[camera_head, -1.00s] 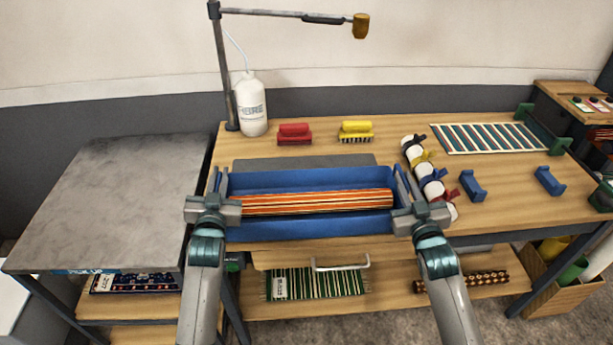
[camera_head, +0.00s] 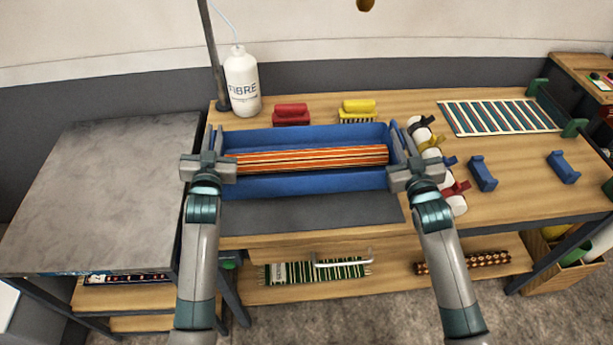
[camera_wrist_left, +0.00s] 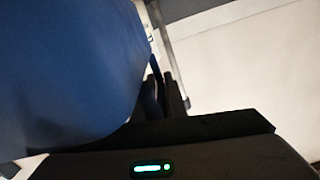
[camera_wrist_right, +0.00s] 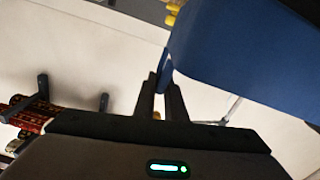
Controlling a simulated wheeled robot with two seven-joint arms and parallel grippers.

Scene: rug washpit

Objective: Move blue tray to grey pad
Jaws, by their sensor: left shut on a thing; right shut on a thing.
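The blue tray (camera_head: 300,184) holds a rolled striped rug in orange, red and cream (camera_head: 310,158). My left gripper (camera_head: 212,160) is shut on the tray's left end, and my right gripper (camera_head: 408,165) is shut on its right end. The tray's blue side also shows in the left wrist view (camera_wrist_left: 65,70) and in the right wrist view (camera_wrist_right: 245,60). The grey pad (camera_head: 310,213) lies on the wooden bench; its front part shows below the tray in the picture, and the tray hides the rest. I cannot tell whether the tray touches the bench.
A red brush (camera_head: 291,115) and a yellow brush (camera_head: 358,112) stand behind the tray, with a white bottle (camera_head: 242,82) at the back left. White rolls with coloured straps (camera_head: 432,152) stand close to the tray's right end. Blue holders (camera_head: 483,174) lie further right.

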